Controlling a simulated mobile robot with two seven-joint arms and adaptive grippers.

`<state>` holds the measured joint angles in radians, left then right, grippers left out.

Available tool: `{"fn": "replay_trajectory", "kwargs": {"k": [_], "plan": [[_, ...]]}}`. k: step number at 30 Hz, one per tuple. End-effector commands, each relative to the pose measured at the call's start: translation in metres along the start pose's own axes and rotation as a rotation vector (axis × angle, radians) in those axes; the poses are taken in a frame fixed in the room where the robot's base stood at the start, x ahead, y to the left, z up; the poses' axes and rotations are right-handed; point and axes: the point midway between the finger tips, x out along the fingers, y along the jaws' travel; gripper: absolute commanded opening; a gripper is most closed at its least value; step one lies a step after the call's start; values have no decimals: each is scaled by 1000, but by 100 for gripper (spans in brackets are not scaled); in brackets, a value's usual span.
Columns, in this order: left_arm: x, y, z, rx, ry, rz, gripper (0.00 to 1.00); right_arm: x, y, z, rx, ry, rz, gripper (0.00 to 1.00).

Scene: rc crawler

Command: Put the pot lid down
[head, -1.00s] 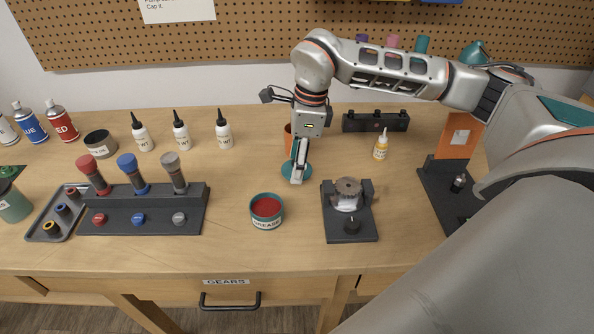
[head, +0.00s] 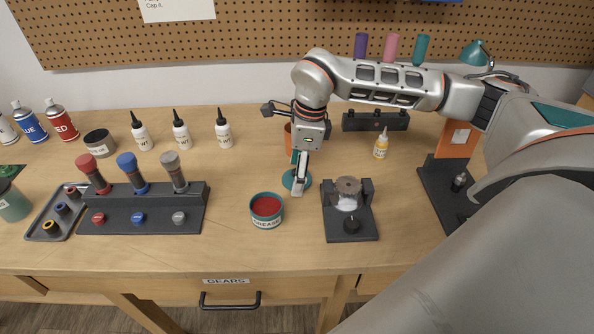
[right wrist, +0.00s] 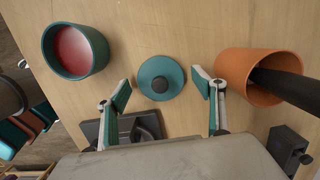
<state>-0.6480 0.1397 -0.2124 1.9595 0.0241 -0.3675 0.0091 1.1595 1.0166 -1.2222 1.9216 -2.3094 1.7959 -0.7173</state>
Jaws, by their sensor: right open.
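The pot lid is a round teal disc with a dark knob. It lies flat on the wooden bench in the right wrist view (right wrist: 160,78), and part of it shows in the head view (head: 288,180). My right gripper (head: 299,187) is over the lid and partly hides it there. In the right wrist view my right gripper (right wrist: 163,90) has its fingers spread wide, one on each side of the lid, with gaps between them and it. The open grease pot (head: 266,211) with red contents stands left of the lid, also in the right wrist view (right wrist: 75,51). My left gripper is not in view.
An orange cup (right wrist: 262,75) holding something dark stands close to the right finger in the right wrist view. A dark fixture with a gear (head: 348,210) stands right of the lid.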

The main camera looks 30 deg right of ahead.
Motion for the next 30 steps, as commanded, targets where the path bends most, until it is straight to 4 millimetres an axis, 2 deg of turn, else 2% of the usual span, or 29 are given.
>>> {"fn": "replay_trajectory", "kwargs": {"k": [4,7,15,21,25,30], "plan": [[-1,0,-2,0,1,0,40,-6,0,1,0,-1,-1,68],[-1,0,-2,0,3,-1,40,-18,-1,1,-1,-2,-4,68],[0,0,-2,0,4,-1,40,-73,-1,1,0,-2,-5,68],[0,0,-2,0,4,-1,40,-106,-1,1,1,-1,-3,68],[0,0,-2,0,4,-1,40,-119,0,0,1,0,-1,68],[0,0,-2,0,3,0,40,-124,0,0,0,0,0,68]]}}
